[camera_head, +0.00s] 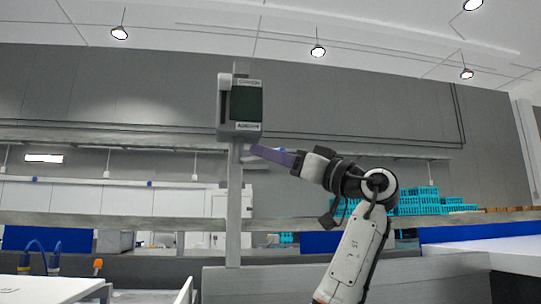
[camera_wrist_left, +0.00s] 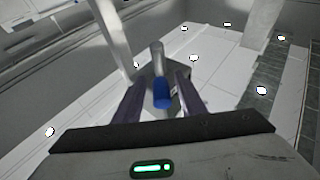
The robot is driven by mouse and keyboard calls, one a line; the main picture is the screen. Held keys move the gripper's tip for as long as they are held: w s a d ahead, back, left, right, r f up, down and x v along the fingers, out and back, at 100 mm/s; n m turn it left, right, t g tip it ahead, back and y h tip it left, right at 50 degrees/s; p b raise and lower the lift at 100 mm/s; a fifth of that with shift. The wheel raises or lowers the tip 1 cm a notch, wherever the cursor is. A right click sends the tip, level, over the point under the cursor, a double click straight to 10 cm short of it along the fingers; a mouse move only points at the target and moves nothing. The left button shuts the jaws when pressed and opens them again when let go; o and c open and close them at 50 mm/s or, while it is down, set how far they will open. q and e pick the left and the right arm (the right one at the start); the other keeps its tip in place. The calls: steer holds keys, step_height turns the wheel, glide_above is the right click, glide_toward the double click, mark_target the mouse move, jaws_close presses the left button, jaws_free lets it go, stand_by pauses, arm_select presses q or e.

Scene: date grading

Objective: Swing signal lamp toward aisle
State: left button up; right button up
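The signal lamp (camera_head: 228,128) is a grey box with a dark green front panel (camera_head: 246,104) and a pale upright cylinder on its left side. It sits high on a grey post (camera_head: 234,205). My left gripper (camera_head: 253,150) has its purple fingers just below the box's lower right corner, beside the post. In the left wrist view, the fingers (camera_wrist_left: 160,80) are spread on either side of a blue-ended grey rod (camera_wrist_left: 161,94). Small gaps seem to show on both sides of the blue end. My right gripper is out of view.
A white table (camera_head: 495,255) is at the right and another pale surface at the lower left. The space above and left of the lamp looks free.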

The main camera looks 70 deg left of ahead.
arm_select(q)
steer(key=b+v, duration=0.1)
steer(key=v, duration=0.9)
steer(key=shift+b, duration=0.35)
steer(key=shift+f, duration=0.1)
